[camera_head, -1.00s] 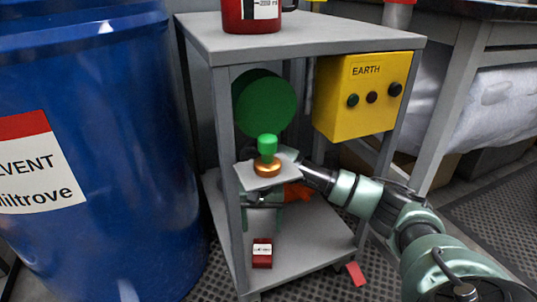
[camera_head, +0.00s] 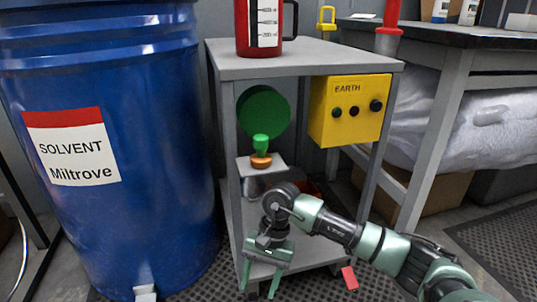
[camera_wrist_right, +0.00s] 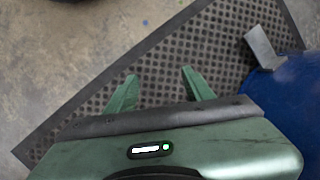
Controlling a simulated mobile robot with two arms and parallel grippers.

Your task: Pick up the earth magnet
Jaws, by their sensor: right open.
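The earth magnet (camera_head: 261,145), with a green knob handle and a copper-coloured base, stands upright on a small light-grey plate (camera_head: 280,167) inside the grey cart. My right gripper (camera_head: 259,291) is below and in front of it, at the cart's front edge, pointing down and clear of the magnet. Its two green fingers are apart with nothing between them. In the right wrist view the gripper (camera_wrist_right: 159,77) is also open and empty over the dark floor mat; the magnet is not in that view. My left gripper is not in view.
A yellow EARTH box (camera_head: 349,110) hangs at the cart's right, with a green disc (camera_head: 263,112) behind the magnet. A red mug (camera_head: 262,30) stands on the cart top (camera_head: 340,62). A blue solvent drum (camera_head: 110,215) is close on the left. A red tag (camera_head: 350,278) lies low at right.

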